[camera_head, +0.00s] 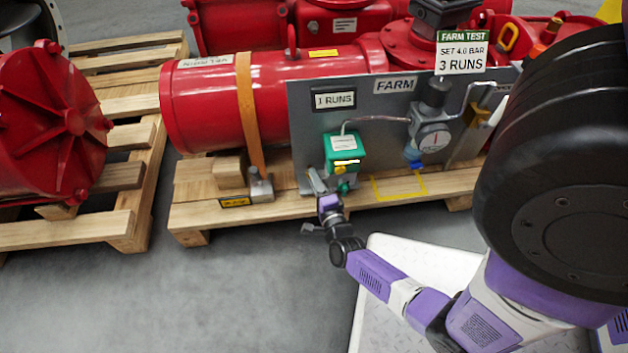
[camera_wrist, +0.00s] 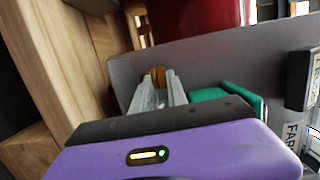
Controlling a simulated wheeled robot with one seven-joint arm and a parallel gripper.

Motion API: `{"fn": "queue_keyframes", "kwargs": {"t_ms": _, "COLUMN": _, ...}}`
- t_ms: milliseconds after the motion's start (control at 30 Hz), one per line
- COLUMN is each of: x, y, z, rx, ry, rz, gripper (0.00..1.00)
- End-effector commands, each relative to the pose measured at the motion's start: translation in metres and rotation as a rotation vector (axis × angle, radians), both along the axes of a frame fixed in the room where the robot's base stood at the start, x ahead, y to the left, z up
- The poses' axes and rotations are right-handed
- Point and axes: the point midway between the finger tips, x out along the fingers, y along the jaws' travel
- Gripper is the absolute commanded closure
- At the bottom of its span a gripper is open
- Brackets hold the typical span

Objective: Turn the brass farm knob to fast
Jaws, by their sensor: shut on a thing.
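My gripper (camera_head: 317,180) reaches up to the grey panel marked FARM (camera_head: 395,84), just left of the green valve box (camera_head: 342,144). In the wrist view my gripper's two grey fingers (camera_wrist: 158,86) are closed on the brass farm knob (camera_wrist: 158,75), whose brass end shows between the fingertips. The held knob is hidden by the fingers in the head view, and its pointer and any slow or fast marks cannot be read. The green box also shows right of the fingers in the wrist view (camera_wrist: 225,94).
A pressure gauge (camera_head: 432,138) and thin pipes sit right of the green box. A small yellow knob (camera_head: 340,170) is on the box's lower front. The red actuator (camera_head: 205,105) rests on a wooden pallet (camera_head: 285,211). A FARM TEST sign (camera_head: 461,52) reads 3 RUNS. Grey floor is clear at lower left.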

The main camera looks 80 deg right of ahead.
Motion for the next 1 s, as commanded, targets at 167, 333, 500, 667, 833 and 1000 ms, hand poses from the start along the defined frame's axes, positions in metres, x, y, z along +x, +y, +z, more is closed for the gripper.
{"fn": "queue_keyframes", "kwargs": {"t_ms": 167, "x": 0.004, "y": -0.001, "z": 0.008, "rx": -0.014, "ry": -0.011, "rz": 0.005, "gripper": 1.00}}
{"fn": "queue_keyframes", "kwargs": {"t_ms": 333, "x": 0.004, "y": -0.001, "z": 0.009, "rx": -0.015, "ry": -0.012, "rz": 0.006, "gripper": 1.00}}
{"fn": "queue_keyframes", "kwargs": {"t_ms": 500, "x": 0.004, "y": -0.001, "z": 0.008, "rx": -0.013, "ry": -0.011, "rz": 0.006, "gripper": 0.65}}
{"fn": "queue_keyframes", "kwargs": {"t_ms": 667, "x": 0.003, "y": 0.000, "z": 0.005, "rx": -0.009, "ry": -0.007, "rz": 0.005, "gripper": 0.65}}
{"fn": "queue_keyframes", "kwargs": {"t_ms": 833, "x": -0.001, "y": 0.004, "z": 0.005, "rx": -0.006, "ry": -0.004, "rz": 0.005, "gripper": 0.65}}
{"fn": "queue_keyframes", "kwargs": {"t_ms": 1000, "x": -0.015, "y": 0.024, "z": 0.006, "rx": -0.005, "ry": -0.002, "rz": 0.006, "gripper": 0.65}}
